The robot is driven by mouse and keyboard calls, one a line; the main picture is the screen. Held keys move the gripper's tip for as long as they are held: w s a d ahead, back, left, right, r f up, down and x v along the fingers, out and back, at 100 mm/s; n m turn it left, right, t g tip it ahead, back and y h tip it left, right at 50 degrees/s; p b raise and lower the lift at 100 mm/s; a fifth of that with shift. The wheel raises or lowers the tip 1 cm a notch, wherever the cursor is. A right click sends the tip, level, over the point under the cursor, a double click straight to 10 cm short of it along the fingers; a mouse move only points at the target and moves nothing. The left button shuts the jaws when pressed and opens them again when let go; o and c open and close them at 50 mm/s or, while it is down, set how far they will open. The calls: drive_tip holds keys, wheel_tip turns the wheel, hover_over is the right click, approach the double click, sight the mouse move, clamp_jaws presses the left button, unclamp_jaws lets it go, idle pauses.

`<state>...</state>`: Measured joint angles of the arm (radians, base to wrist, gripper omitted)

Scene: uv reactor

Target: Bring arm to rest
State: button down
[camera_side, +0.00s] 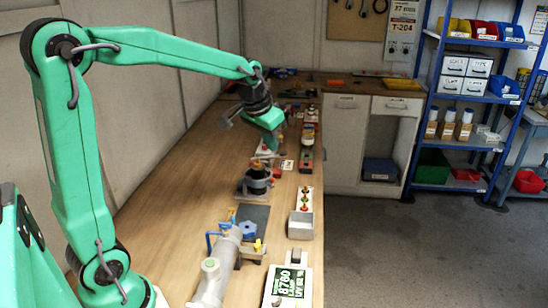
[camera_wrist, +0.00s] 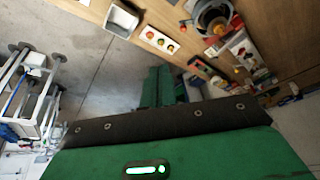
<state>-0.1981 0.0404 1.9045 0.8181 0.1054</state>
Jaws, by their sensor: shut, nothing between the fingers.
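My gripper (camera_side: 272,146) hangs from my raised green arm over the far part of the wooden bench and points down. Its fingers are together and nothing is held in them. In the wrist view the green fingers (camera_wrist: 160,72) show side by side, against the grey floor. In the side view the fingertips are above the bench, just beyond a dark round fixture (camera_side: 258,178). I cannot tell the exact gap between the fingertips and the small items behind them.
The bench (camera_side: 165,235) holds a grey cylinder (camera_side: 217,268), a display unit (camera_side: 289,286), a grey box (camera_side: 300,225) and a button panel (camera_side: 304,199). The button panel also shows in the wrist view (camera_wrist: 159,40). A blue shelf (camera_side: 468,143) stands at the right. The bench's left side is mostly clear.

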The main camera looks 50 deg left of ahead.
drive_tip(key=s+d, duration=0.4)
drive_tip(key=s, duration=0.6)
drive_tip(key=s+d+m+t, duration=0.1)
drive_tip(key=s+d, duration=0.3)
drive_tip(key=s, duration=0.7)
drive_tip(key=shift+d+r+h, duration=0.2)
drive_tip(key=shift+d+h, duration=0.15)
drive_tip(key=shift+h, duration=0.05)
